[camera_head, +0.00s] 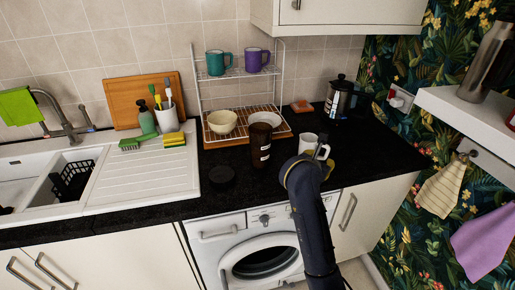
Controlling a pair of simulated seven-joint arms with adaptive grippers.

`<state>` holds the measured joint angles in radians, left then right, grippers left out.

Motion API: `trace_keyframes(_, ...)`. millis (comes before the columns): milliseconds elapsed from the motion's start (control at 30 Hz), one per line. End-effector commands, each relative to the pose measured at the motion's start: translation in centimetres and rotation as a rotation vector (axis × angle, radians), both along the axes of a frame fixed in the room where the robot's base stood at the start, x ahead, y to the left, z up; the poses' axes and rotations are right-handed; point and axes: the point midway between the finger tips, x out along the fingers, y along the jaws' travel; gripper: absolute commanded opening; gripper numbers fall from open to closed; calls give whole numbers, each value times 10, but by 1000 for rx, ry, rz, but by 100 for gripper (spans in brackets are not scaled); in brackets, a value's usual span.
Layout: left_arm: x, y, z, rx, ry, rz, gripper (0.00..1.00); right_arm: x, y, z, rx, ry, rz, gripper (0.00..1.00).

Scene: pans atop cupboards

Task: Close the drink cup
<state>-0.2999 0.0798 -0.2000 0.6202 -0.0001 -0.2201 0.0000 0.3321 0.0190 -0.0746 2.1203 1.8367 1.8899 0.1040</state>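A dark brown drink cup (260,146) with a small pale label stands upright on the black worktop, in front of the wire rack. Its top rim is partly in view; I see no lid on it. A flat round black lid (221,176) lies on the worktop to the left of the cup, near the front edge. My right gripper (322,152) is over the worktop to the right of the cup, apart from it. Its fingers are small and mostly hidden by my dark arm, so their opening is unclear. My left gripper is not in view.
A white mug (308,142) is right behind my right gripper. A wire rack (199,100) with bowls and mugs stands behind the cup. A French press (339,98) is at the back right. The sink and drainer (150,172) are at left. The worktop around the lid is clear.

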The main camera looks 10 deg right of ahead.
Motion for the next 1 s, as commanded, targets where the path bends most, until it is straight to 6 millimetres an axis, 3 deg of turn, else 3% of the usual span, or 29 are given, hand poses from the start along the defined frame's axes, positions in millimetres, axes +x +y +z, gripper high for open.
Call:
trace_keyframes(433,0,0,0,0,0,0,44,0,0,0,0,0,0,31)
trace_keyframes(500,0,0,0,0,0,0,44,0,0,0,0,0,0,43)
trace_keyframes(1000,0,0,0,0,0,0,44,0,0,0,0,0,0,100)
